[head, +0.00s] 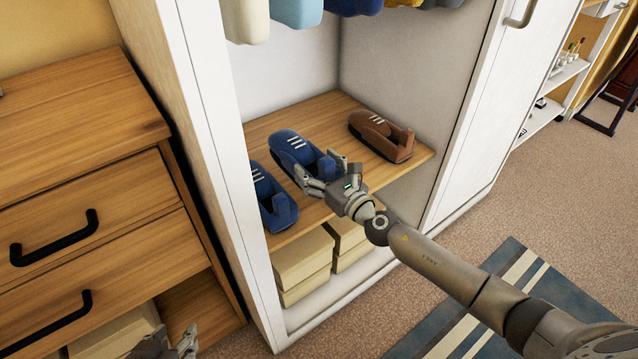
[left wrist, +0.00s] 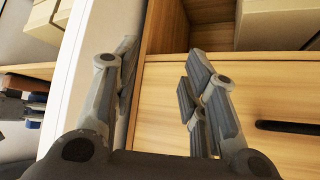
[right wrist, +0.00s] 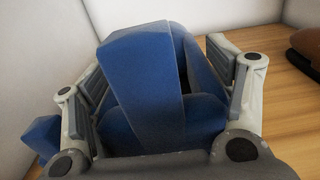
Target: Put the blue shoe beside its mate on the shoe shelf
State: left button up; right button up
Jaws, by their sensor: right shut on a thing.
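Two blue shoes with white laces are at the wooden shoe shelf (head: 274,122) inside the white wardrobe. My right gripper (head: 322,172) is shut on the heel end of one blue shoe (head: 290,146), which sits between the other shoes. In the right wrist view this blue shoe (right wrist: 150,80) fills the space between the fingers. Its mate (head: 272,197) stands to the left, partly hidden by the wardrobe side; a bit of it shows in the right wrist view (right wrist: 42,136). My left gripper (head: 168,346) is at the bottom edge, open and empty in the left wrist view (left wrist: 160,88).
A brown shoe (head: 382,136) stands right of the held shoe on the shelf. Boxes (head: 302,264) are below the shelf. Clothes (head: 296,12) hang above. A wooden drawer unit (head: 90,215) stands left, and a striped rug (head: 515,270) lies on the floor.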

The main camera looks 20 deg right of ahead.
aim_at(311, 163)
jog(key=shift+w+d+f+b, duration=0.15)
jog(key=shift+w+f+b, duration=0.3)
jog(key=shift+f+b, duration=0.1)
jog(key=shift+w+d+f+b, duration=0.25)
jog(key=shift+w+f+b, duration=0.25)
jog(key=shift+b, duration=0.25)
pick_arm(q)
jog(key=w+d+r+t+h, duration=0.2)
jog(key=w+d+r+t, duration=0.2)
jog(key=w+r+t, duration=0.6)
pick_arm(e)
jog(key=shift+f, duration=0.15)
jog(key=shift+w+d+f+b, duration=0.1)
jog(key=shift+w+f+b, duration=0.15)
jog(key=shift+f+b, duration=1.45)
jog(key=shift+b, duration=0.15)
pick_arm(q)
jog(key=s+r+t+h, duration=0.2)
jog(key=s+r+t, duration=0.1)
jog(key=r, duration=0.5)
jog(key=s+r+t+h, duration=0.1)
jog(key=s+r+t, duration=0.3)
jog(key=r, duration=0.3)
jog(key=shift+s+d+r+m+h, duration=0.2)
jog(key=shift+r+m+h, duration=0.2)
jog(key=shift+s+t, duration=0.15)
jog(key=shift+t, duration=0.25)
pick_arm(e)
jog(key=shift+f, duration=0.1)
